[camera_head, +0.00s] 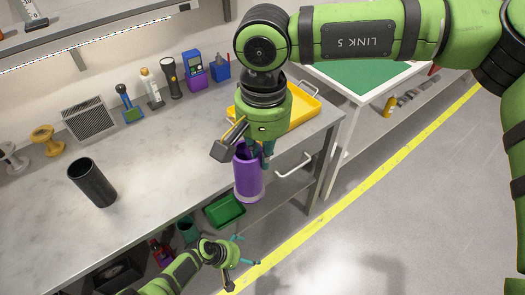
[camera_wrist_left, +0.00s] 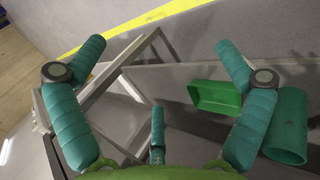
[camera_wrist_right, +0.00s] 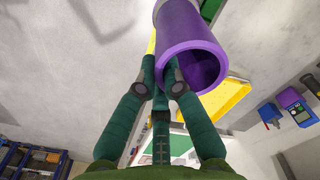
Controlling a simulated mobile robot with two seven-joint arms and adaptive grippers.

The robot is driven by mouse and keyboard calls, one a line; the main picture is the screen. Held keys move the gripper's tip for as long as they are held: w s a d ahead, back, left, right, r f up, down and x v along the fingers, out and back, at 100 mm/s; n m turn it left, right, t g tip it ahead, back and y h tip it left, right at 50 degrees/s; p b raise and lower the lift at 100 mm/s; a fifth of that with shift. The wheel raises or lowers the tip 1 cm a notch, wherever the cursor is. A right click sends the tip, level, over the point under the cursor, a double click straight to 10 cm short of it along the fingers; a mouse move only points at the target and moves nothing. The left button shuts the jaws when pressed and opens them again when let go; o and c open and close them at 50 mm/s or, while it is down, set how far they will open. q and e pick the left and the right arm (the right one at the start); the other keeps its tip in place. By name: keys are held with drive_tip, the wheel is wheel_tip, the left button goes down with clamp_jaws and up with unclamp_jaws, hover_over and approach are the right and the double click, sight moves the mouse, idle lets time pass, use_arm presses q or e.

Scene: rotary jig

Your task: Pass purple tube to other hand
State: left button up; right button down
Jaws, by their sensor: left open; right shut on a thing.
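The purple tube (camera_head: 248,178) hangs upright beyond the front edge of the bench in the head view. My right gripper (camera_head: 258,150) is shut on its upper rim. In the right wrist view the tube (camera_wrist_right: 188,40) shows its open hollow end, with the fingers of my right gripper (camera_wrist_right: 160,70) closed at its wall. My left gripper (camera_head: 243,250) is open and empty, below and apart from the tube. In the left wrist view the fingers of my left gripper (camera_wrist_left: 157,75) are spread wide with nothing between them, and the purple tube is not in that view.
A black cylinder (camera_head: 92,183) stands on the grey bench (camera_head: 150,150). A yellow tray (camera_head: 306,110) lies behind my right gripper. A green bin (camera_head: 224,211) sits on the lower shelf near my left gripper. The floor (camera_head: 400,210) to the right is clear.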

use_arm(q)
drive_tip(key=s+a+f+m+y, duration=0.2)
drive_tip(key=s+a+f+m, duration=0.1)
drive_tip(key=s, duration=0.8)
drive_tip(key=s+a+f+m+g+y, duration=0.1)
drive_tip(key=s+a+f+m+y, duration=0.1)
drive_tip(key=s+a+f, duration=0.3)
drive_tip(key=s+a+f+m+y, duration=0.2)
drive_tip(key=s+a+f+m, duration=0.2)
drive_tip(key=s+a, duration=0.5)
drive_tip(key=s, duration=0.8)
drive_tip(key=shift+f+g, duration=0.2)
drive_tip(key=shift+g, duration=0.1)
